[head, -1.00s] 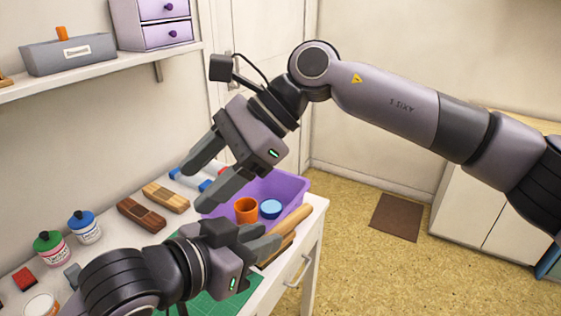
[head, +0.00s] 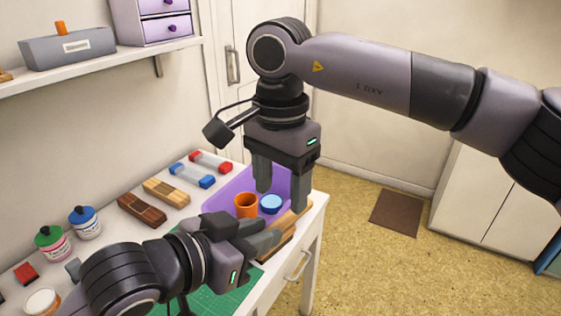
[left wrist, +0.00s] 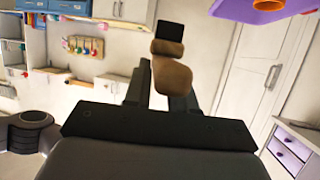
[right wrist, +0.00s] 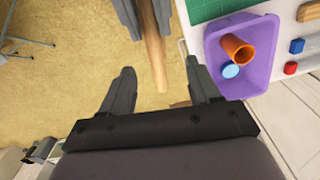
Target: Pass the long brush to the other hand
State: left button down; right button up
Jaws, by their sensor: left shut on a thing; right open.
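The long brush (head: 288,222) has a light wooden handle. My left gripper (head: 266,234) is shut on it over the table's front right edge. In the left wrist view the brush (left wrist: 172,76) shows a brown body and a dark end between the fingers. My right gripper (head: 282,202) points down from above, open, with its fingers near the handle. In the right wrist view the handle's free end (right wrist: 155,60) extends between the spread right fingers (right wrist: 160,68), with a gap on each side. Part of the brush is hidden by the left fingers.
A purple tray (head: 232,187) holding an orange cup (head: 246,205) and a blue round piece (head: 271,204) lies just behind the grippers. Wooden blocks (head: 166,192), ink bottles (head: 85,222) and a green mat (head: 215,300) are on the table. Open floor lies right.

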aim_at(281, 216)
notch_tip(281, 216, down, 7)
jog(key=shift+f, duration=0.2)
jog(key=shift+c, duration=0.3)
jog(key=c, duration=1.1)
pick_arm(q)
jog(key=c, duration=0.8)
grip_release()
jog(key=shift+c, duration=0.2)
